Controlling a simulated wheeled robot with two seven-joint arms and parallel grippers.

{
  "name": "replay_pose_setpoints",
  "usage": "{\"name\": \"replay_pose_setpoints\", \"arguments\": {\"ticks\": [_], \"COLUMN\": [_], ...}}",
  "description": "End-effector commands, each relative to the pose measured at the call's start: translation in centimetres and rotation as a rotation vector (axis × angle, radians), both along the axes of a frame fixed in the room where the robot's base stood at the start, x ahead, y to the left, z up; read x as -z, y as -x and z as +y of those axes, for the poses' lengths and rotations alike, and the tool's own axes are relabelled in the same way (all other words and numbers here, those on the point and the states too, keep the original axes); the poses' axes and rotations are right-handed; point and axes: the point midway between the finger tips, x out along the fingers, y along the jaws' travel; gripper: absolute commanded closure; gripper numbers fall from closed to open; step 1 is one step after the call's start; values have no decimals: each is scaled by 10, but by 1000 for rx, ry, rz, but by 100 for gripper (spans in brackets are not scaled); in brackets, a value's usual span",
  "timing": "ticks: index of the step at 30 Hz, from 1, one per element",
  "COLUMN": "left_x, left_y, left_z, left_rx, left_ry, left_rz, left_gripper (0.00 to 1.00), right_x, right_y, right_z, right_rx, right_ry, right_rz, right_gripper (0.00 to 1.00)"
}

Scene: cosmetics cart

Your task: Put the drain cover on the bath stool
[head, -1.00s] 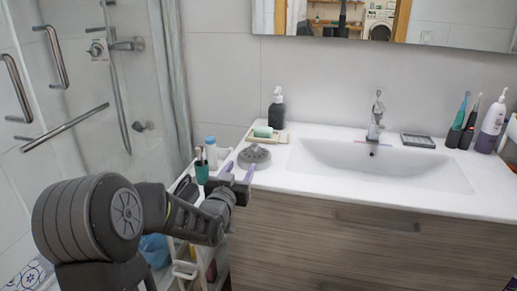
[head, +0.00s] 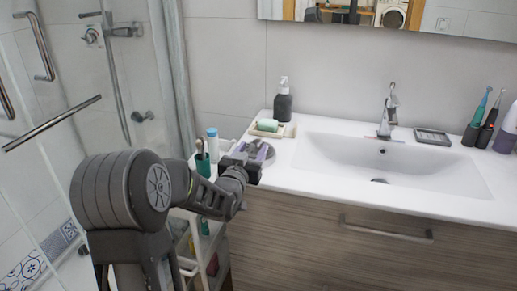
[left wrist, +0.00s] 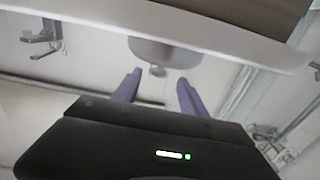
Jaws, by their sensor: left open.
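The drain cover (head: 271,156) is a round grey piece lying on the white counter, left of the basin, in the head view. My left gripper (head: 257,149) is open, with its purple fingers over or in front of the cover and hiding part of it. I cannot tell whether they touch it. In the left wrist view the purple fingers of my left gripper (left wrist: 158,82) stand apart with nothing held between them. A blurred grey rounded shape lies beyond them there, and I cannot tell what it is. I see no bath stool and no right gripper.
A soap dish (head: 272,130) with green soap and a dark dispenser (head: 283,102) stand just behind the cover. The basin (head: 400,165) lies to the right.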

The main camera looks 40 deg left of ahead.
Motion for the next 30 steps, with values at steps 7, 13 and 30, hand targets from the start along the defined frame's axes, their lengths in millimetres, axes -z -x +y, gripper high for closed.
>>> {"name": "replay_pose_setpoints", "arguments": {"ticks": [7, 13, 30], "left_x": [0, 0, 1], "left_y": [-1, -14, -50], "left_z": [0, 3, 16], "left_rx": [0, 1, -1], "left_ry": [1, 0, 1], "left_rz": [1, 2, 0], "left_gripper": [50, 50, 50], "right_x": [0, -5, -11], "right_y": [0, 0, 0], "right_z": [0, 0, 0], "right_rx": [0, 0, 1], "right_ry": [0, 0, 0], "right_rz": [0, 0, 0], "right_gripper": [64, 64, 64]}}
